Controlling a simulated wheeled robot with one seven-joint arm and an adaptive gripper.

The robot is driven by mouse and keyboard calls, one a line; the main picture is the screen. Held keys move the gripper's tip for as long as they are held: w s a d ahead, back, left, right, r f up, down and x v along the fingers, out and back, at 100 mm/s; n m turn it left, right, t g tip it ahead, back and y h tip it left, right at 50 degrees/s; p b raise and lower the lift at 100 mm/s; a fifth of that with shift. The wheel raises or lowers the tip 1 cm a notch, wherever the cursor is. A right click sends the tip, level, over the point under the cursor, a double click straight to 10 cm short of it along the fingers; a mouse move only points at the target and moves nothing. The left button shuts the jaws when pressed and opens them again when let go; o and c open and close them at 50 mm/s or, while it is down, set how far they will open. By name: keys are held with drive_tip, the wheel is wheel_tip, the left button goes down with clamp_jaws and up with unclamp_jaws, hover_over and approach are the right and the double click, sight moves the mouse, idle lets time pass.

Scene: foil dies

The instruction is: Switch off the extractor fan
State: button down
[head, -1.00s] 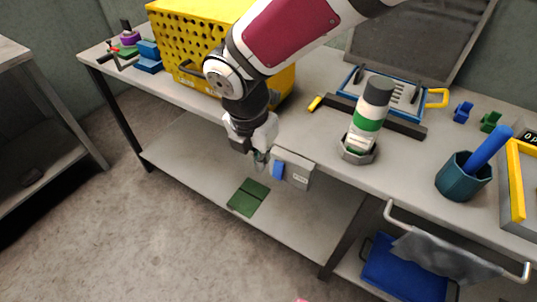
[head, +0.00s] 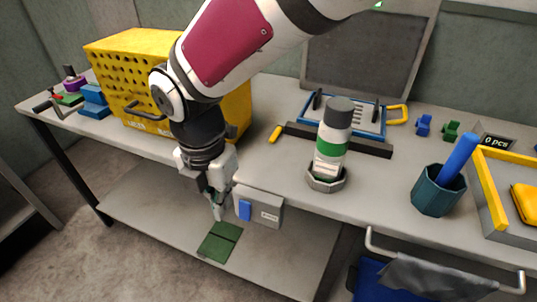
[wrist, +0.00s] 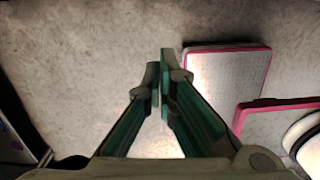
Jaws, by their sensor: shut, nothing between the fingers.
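A grey switch box (head: 266,211) is fixed to the front edge of the workbench in the head view. It has a blue rocker (head: 244,210) on its left part and a small white label, too small to read. I cannot tell which way the rocker is tipped. My gripper (head: 219,212) is shut and empty, pointing down just left of the box, at about the rocker's height in the picture. A small gap shows between fingers and box. In the wrist view the closed fingertips (wrist: 160,80) show over the floor; the box is not seen there. No fan is visible.
The workbench (head: 285,160) carries a yellow perforated crate (head: 135,60), a bottle (head: 333,140) in a holder, and a teal cup (head: 436,192) with a blue stick. A handle rail (head: 440,272) with grey cloth sticks out at right.

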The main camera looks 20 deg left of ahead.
sight(245, 210)
idle(0.4)
drive_tip(key=w+f+b, duration=0.2)
drive_tip(key=w+f, duration=0.2)
drive_tip(key=f, duration=0.6)
drive_tip(key=shift+d+f, duration=0.15)
drive_tip(key=shift+f, duration=0.2)
drive_tip(key=shift+w, duration=0.1)
